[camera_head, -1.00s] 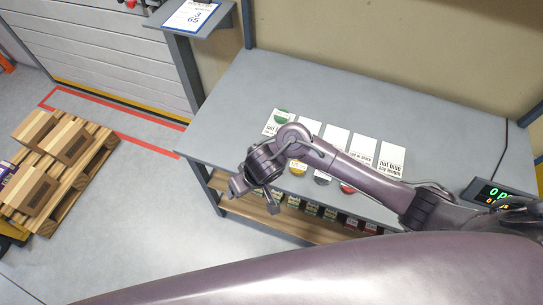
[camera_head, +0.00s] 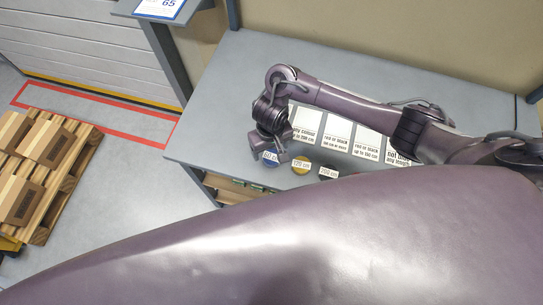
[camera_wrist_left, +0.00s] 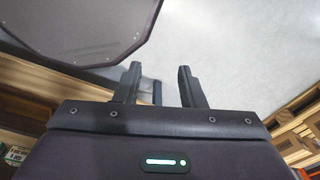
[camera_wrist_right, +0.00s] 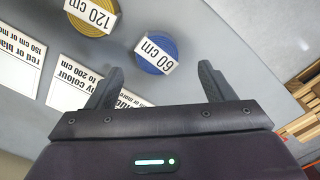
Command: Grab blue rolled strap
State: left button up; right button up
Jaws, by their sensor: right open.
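The blue rolled strap (camera_head: 270,163), labelled 60 cm, lies near the front edge of the grey table. In the right wrist view the blue strap (camera_wrist_right: 154,66) is just beyond the fingers, between their directions and apart from them. My right gripper (camera_head: 268,150) is open and empty, above and close to the strap, partly covering it in the head view. In the right wrist view its fingers (camera_wrist_right: 157,78) are wide apart. My left gripper (camera_wrist_left: 159,72) shows only in its wrist view, with its fingers apart and nothing held.
A yellow strap (camera_head: 301,166) labelled 120 cm lies right of the blue one, and a 200 cm strap (camera_head: 328,173) beyond it. White cards (camera_head: 337,134) lie behind them. A pallet with boxes (camera_head: 43,165) stands on the floor at left. The table's left part is clear.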

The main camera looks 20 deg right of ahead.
aim_at(272, 157)
jog(key=shift+s+d+f, duration=0.2)
jog(key=shift+f, duration=0.5)
notch_tip(272, 157, down, 3)
jog(key=shift+w+r, duration=0.15)
jog(key=shift+f, duration=0.4)
jog(key=c, duration=1.1)
pick_arm(q)
jog(key=shift+d+f, duration=0.1)
pick_arm(e)
jog(key=shift+o, duration=0.2)
pick_arm(q)
jog(key=shift+w, duration=0.15)
pick_arm(e)
jog(key=shift+r, duration=0.15)
